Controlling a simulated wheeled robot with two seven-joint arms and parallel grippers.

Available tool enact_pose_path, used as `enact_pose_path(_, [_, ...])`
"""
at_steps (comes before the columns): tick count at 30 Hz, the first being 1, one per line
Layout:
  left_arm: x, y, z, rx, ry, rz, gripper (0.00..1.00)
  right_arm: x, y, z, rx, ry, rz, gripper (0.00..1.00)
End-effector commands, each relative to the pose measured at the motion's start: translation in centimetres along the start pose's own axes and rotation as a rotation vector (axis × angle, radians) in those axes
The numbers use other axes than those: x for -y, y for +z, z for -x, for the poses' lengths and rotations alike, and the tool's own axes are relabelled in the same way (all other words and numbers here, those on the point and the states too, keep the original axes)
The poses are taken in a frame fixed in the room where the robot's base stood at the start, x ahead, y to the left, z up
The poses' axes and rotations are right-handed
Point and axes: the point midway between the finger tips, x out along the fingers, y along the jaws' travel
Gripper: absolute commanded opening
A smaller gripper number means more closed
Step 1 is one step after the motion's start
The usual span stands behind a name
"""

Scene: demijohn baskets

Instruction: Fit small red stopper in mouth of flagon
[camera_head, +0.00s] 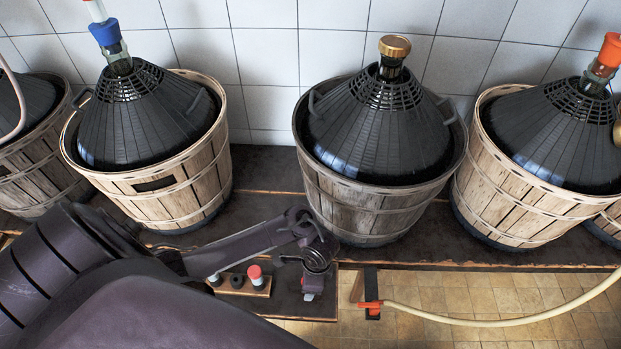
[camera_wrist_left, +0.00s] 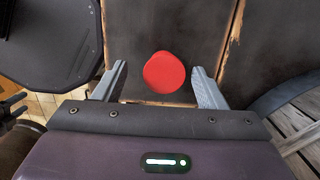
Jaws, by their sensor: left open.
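My left gripper (camera_head: 311,287) is above the front part of the dark bench, pointing down. Its two fingers (camera_wrist_left: 160,85) are open in the left wrist view. A bit of red also shows under the gripper in the head view. I cannot tell whether either finger touches it; its lower part is hidden. No vessel is clearly identifiable as the flagon. My right gripper is not in view.
Basketed demijohns line the wall: one with a blue stopper (camera_head: 106,32), one with a gold cap (camera_head: 394,46), one with an orange stopper (camera_head: 609,50). A small wooden rack (camera_head: 240,288) holds another red-topped piece (camera_head: 254,272). A pale hose (camera_head: 500,321) with a red end lies right.

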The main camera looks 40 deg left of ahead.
Motion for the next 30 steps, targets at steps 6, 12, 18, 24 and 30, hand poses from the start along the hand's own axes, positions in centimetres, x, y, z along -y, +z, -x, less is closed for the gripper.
enact_pose_path(6, [0.4, -0.1, -3.5, 0.001, -0.001, 0.001, 0.65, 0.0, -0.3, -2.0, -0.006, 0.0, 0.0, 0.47])
enact_pose_path(12, [0.4, 0.0, -3.8, 0.0, -0.001, 0.0, 0.65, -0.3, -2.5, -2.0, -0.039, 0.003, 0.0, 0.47])
enact_pose_path(18, [0.4, -0.1, -3.8, -0.001, -0.001, 0.0, 0.55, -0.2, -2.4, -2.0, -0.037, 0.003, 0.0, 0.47])
enact_pose_path(24, [0.4, -0.1, -3.8, -0.001, -0.001, 0.0, 0.28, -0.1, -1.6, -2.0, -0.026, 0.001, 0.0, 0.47])
enact_pose_path(30, [0.4, -0.1, -3.8, -0.001, -0.001, 0.0, 0.18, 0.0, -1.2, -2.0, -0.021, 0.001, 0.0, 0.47])
